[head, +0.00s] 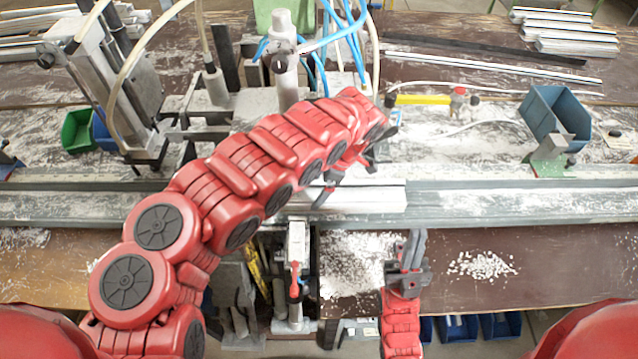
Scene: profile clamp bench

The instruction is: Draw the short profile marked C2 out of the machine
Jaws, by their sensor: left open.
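A short white profile (370,198) lies lengthwise on the grey rail of the machine, in the middle of the head view. No C2 mark can be read on it, and its left part is hidden behind my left arm. My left gripper (323,196) is open and points down at the profile; whether its fingers touch it I cannot tell. My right gripper (413,244) points away from me over the bench in front of the rail, right of the profile's end. Its fingers look close together, with nothing visible between them.
The long rail (510,198) runs across the view. A blue bin (555,117) stands behind it at right, a green bin (77,131) at left. Clamp columns (284,60) with blue hoses stand behind. White chips (482,265) lie on the brown bench, otherwise fairly clear at right.

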